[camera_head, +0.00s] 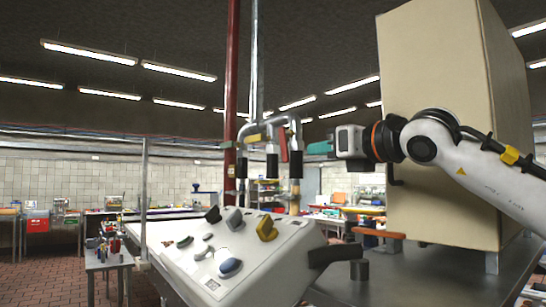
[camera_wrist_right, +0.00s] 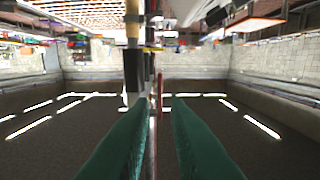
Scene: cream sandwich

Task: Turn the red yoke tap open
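The red yoke tap handle (camera_head: 283,147) hangs nearly upright on the pipework in the middle of the head view. My right gripper (camera_head: 312,148) comes in from the right, its teal fingertips just to the right of the red handle. In the right wrist view the two green fingers (camera_wrist_right: 163,100) are apart with nothing held. A thin red upright strip (camera_wrist_right: 160,88), apparently the handle seen edge-on, shows in line with the gap between the fingertips. I cannot tell whether it is inside the gap. My left gripper is not in view.
A tall red pipe (camera_head: 231,65) and grey pipes (camera_head: 254,60) rise beside the tap, with a yellow handle (camera_head: 252,138) to its left. A white sloped panel (camera_head: 255,265) with several knobs stands below. A large beige cabinet (camera_head: 440,60) stands behind my right arm.

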